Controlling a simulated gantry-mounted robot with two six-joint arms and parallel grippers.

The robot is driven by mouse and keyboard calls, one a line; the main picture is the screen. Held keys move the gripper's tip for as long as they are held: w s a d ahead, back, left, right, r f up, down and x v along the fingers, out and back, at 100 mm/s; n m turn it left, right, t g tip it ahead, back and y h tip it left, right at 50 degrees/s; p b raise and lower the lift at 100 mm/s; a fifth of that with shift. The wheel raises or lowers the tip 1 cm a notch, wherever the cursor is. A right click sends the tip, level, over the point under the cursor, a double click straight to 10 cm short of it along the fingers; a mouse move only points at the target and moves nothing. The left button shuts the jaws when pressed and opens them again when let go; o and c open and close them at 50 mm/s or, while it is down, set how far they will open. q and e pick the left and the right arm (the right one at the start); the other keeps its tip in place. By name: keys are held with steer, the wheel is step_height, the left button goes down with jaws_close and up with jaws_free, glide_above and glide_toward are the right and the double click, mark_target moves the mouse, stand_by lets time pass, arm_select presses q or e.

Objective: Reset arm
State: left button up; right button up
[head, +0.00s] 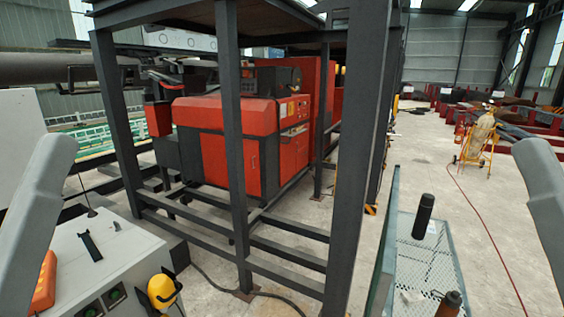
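My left arm's grey link (36,215) rises at the left edge of the head view, beside a grey cabinet top. My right arm's grey link (544,205) slants down at the right edge, over the concrete floor. Neither gripper shows in this view, so I cannot see their fingers or whether they hold anything.
A dark steel frame (238,150) stands ahead around a red machine (232,160). The grey cabinet (125,262) at lower left carries a yellow ear defender (162,290) and an orange device (43,285). A mesh cart (425,262) holds a black bottle (423,216). Floor at right is mostly open, crossed by a red hose (487,225).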

step_height(320, 180, up, 20)
steer(key=p, duration=1.7)
steer(key=shift+p, duration=0.35)
